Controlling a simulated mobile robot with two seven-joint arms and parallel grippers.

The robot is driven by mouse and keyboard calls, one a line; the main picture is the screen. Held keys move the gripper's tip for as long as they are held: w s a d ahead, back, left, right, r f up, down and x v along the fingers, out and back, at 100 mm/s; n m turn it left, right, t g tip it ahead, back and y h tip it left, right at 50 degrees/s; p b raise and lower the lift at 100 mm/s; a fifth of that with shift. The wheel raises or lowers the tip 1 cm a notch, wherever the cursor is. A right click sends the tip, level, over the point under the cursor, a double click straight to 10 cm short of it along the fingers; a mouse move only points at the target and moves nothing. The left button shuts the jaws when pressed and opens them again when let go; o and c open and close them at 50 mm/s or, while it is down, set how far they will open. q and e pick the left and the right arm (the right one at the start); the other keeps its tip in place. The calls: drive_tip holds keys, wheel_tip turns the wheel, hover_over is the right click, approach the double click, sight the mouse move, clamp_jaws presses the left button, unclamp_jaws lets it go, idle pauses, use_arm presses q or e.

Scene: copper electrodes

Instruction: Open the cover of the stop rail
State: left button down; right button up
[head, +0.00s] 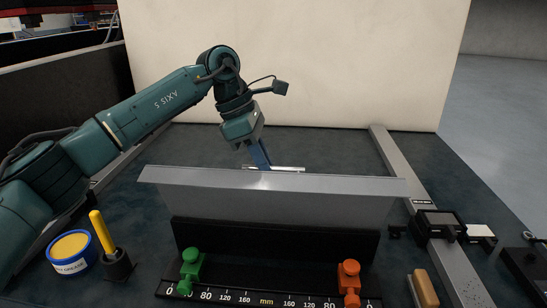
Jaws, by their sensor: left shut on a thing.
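The cover (280,205) is a long grey metal panel with a wide top strip, standing above a black rail (267,302) with a millimetre scale. A green stop (190,268) sits on the rail at the left and an orange stop (348,278) at the right. My left gripper (262,161) comes down behind the cover's upper edge, near its middle. Its blue fingers are shut on the cover there; the fingertips are partly hidden by the top strip. A short bright bar (290,168) shows just behind the edge. My right gripper is not in view.
A yellow-topped grease tin (70,252) and a yellow-handled tool in a black holder (118,265) stand at left. At right are a metal rail (395,160), a black box (438,222) and a wooden-backed brush (425,288). A pale panel (300,60) rises behind.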

use_arm(q)
drive_tip(key=shift+w+f+g+p, duration=0.7)
drive_tip(key=shift+w+g+p, duration=0.15)
drive_tip(key=shift+w+g, duration=0.1)
drive_tip(key=c, duration=1.5)
unclamp_jaws()
drive_tip(key=shift+w, duration=0.25)
drive_tip(key=shift+o, duration=0.3)
drive_tip(key=shift+s+r, duration=0.1)
drive_tip(key=shift+r, duration=0.1)
drive_tip(key=v, duration=1.2)
drive_tip(key=shift+s, duration=0.1)
